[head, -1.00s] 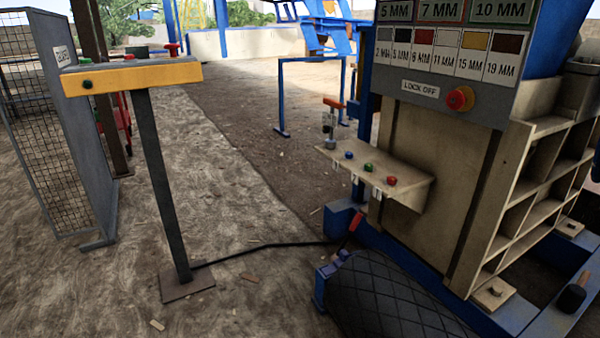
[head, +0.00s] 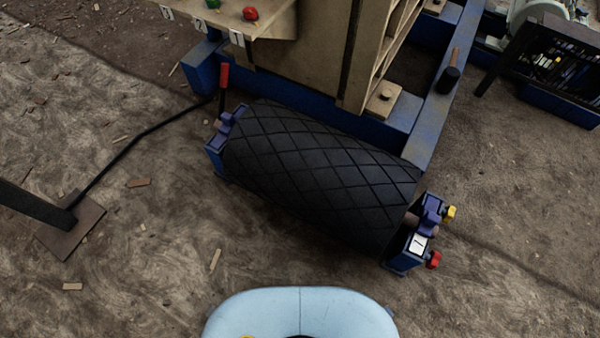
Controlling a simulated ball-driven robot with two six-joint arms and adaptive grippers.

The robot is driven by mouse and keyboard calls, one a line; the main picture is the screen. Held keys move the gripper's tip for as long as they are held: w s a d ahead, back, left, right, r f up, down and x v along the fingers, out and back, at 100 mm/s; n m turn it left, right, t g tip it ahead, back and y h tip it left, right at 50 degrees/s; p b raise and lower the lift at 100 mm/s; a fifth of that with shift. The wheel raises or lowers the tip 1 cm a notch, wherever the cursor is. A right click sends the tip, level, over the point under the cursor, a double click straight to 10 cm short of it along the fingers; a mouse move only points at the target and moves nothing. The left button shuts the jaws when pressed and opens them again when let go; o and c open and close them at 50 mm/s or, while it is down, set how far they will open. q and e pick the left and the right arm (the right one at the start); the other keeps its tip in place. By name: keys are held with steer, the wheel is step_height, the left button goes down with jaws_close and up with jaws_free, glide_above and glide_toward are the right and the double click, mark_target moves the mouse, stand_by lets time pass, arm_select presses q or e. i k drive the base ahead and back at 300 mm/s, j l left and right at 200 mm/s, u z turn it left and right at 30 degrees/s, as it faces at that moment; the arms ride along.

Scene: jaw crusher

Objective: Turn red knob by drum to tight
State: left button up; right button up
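The red knob (head: 433,260) sits low on the outer side of the blue bearing block (head: 408,251) at the right end of the black drum (head: 320,175). A yellow knob (head: 450,212) is above it on the same end mount. A small white label is on the block, its marking too small to read surely. How far the red knob is turned cannot be told. Neither of my grippers is in view.
A red-handled lever (head: 224,78) stands at the drum's left end. A hammer (head: 450,75) rests on the blue frame (head: 435,130). A shelf with colored buttons (head: 250,13) is at top. A dark rack (head: 550,62) stands at upper right. Ground right of the drum is clear.

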mark_target(432, 259)
steer(key=k+l, duration=0.15)
steer(key=l, duration=0.25)
steer(key=k+l, duration=0.15)
steer(key=l, duration=0.25)
steer(key=k+l, duration=0.15)
steer(key=l, duration=0.25)
steer(key=k+l, duration=0.15)
steer(key=l, duration=0.25)
steer(key=k+l, duration=0.15)
steer(key=l, duration=0.25)
